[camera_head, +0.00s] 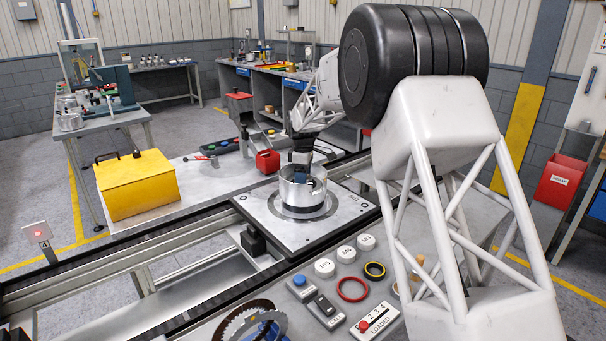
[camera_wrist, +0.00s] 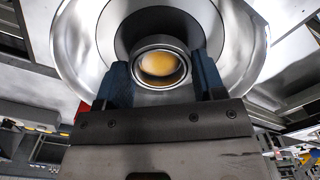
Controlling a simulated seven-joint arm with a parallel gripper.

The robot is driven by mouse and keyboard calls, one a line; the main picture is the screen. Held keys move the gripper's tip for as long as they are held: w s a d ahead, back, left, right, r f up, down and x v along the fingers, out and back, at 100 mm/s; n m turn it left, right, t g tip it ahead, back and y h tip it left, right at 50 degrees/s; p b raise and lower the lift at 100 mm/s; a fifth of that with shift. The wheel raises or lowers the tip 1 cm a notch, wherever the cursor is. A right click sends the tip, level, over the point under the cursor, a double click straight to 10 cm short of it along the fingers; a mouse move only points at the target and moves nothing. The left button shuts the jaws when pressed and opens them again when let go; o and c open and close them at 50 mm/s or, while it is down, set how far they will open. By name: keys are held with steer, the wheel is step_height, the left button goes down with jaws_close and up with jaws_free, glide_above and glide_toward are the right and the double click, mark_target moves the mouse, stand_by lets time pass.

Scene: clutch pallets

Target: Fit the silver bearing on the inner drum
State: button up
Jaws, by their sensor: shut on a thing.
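My gripper (camera_head: 301,166) reaches down into the open top of a silver drum housing (camera_head: 292,197) on the pallet. In the wrist view my gripper (camera_wrist: 163,72) has its two blue fingers on either side of a silver bearing (camera_wrist: 161,86), a ring with a yellowish glow through its bore, and is shut on it. Behind the ring is a dark round part, seemingly the inner drum (camera_wrist: 127,32), within the shiny housing wall (camera_wrist: 82,45). The ring overlaps the dark part in this view; I cannot tell whether they touch. The head view hides the bearing.
The square pallet (camera_head: 262,216) sits on the conveyor line. In front, a panel carries white round labelled pieces (camera_head: 346,254), a red ring (camera_head: 352,289), a black-and-yellow ring (camera_head: 375,270) and toothed discs (camera_head: 248,320).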

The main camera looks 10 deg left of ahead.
steer(key=shift+f, duration=0.25)
steer(key=o, duration=1)
steer(key=shift+r, duration=0.1)
step_height(320, 180, up, 13)
stand_by(0.3)
stand_by(0.7)
